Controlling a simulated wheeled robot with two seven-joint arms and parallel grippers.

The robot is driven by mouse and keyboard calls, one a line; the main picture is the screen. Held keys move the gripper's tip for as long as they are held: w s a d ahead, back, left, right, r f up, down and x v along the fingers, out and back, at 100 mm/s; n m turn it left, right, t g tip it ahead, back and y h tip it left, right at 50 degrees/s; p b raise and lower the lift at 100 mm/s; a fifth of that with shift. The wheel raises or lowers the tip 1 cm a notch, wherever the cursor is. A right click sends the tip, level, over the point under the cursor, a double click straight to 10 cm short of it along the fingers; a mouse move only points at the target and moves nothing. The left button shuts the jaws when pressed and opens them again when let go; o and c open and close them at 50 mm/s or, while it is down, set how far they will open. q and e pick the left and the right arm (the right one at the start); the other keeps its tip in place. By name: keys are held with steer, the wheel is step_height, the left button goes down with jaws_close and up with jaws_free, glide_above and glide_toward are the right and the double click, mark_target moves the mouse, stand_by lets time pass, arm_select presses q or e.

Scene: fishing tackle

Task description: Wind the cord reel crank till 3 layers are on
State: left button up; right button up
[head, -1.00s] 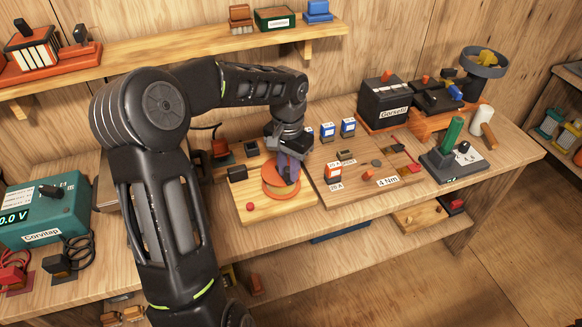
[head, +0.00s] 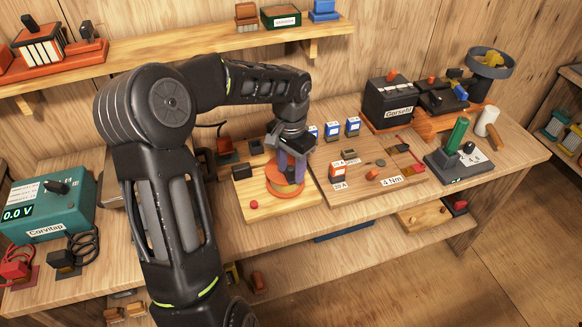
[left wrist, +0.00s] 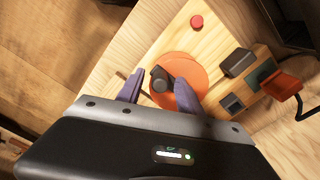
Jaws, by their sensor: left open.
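The cord reel (head: 286,192) has orange discs with a tan band between them and stands on a pale wooden board. In the left wrist view its orange disc (left wrist: 190,70) shows from above, with a dark crank knob (left wrist: 160,79) near its edge. My left gripper (head: 290,175) is over the reel, pointing down. In the left wrist view its purple fingers (left wrist: 159,84) are open, one on each side of the knob. I cannot tell whether they touch it. The number of cord layers cannot be made out. My right gripper is not in view.
The board (head: 245,212) has a red button (head: 254,204) and a black block (head: 243,172). To the right is a larger board with blue-and-white boxes (head: 353,126) and a "4 Nm" label. A teal Corvitap unit (head: 52,208) stands at the left. A shelf (head: 160,52) hangs behind.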

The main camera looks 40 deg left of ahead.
arm_select(q)
step_height(320, 180, up, 8)
steer(key=shift+f+b, duration=0.1)
steer(key=shift+b, duration=0.4)
stand_by(0.4)
